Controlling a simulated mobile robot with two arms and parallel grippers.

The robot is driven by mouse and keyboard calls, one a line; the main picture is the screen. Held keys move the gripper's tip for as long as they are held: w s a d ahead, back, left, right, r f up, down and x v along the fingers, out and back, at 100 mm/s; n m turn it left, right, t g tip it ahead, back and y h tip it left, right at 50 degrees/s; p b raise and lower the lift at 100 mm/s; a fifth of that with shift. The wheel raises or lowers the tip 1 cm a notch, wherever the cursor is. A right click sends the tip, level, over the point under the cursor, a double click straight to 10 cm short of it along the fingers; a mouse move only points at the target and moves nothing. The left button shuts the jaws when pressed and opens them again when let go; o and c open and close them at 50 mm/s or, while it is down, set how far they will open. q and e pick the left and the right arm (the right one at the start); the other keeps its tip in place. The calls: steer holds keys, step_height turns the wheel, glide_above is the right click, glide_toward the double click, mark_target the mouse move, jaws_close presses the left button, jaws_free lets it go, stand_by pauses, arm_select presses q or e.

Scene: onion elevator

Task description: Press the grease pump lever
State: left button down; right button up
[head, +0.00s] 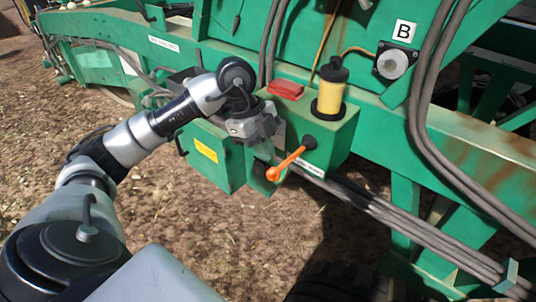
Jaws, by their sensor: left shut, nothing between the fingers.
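The grease pump is a green box (333,144) on the machine's side, with a yellow reservoir (330,97) under a black cap on top. Its orange lever (287,164) slopes down to the left from a black pivot and ends in a round orange knob. My left arm comes in from the left. My left gripper (262,170) points down, just left of the lever's knob end. Its fingers are shut and empty. I cannot tell whether the fingertips touch the lever. My right gripper is not in view.
A red block (286,89) lies on the box top. A green cabinet with a yellow label (206,150) is left of the pump. Grey hoses (420,110) hang at the right. A round fitting (394,63) sits under sign B (404,30). Bare soil (230,235) lies below.

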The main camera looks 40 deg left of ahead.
mark_target(269, 171)
arm_select(q)
steer(key=shift+w+d+f+p, duration=0.15)
steer(key=shift+f+p, duration=0.05)
steer(key=shift+f, duration=0.6)
steer(key=shift+w+d+f+p, duration=0.15)
steer(key=shift+f+p, duration=0.05)
steer(key=shift+f, duration=0.55)
steer(key=shift+s+f+t+b, duration=0.2)
steer(key=shift+f+t+b, duration=0.3)
steer(key=shift+f+b, duration=0.8)
step_height(269, 171, down, 6)
steer(key=m+t+b, duration=0.1)
steer(key=t+b, duration=0.3)
steer(key=b, duration=1.2)
steer(key=shift+t+h+b, duration=0.3)
steer(key=shift+t+b, duration=0.05)
steer(key=shift+t, duration=0.05)
steer(key=shift+w, duration=0.15)
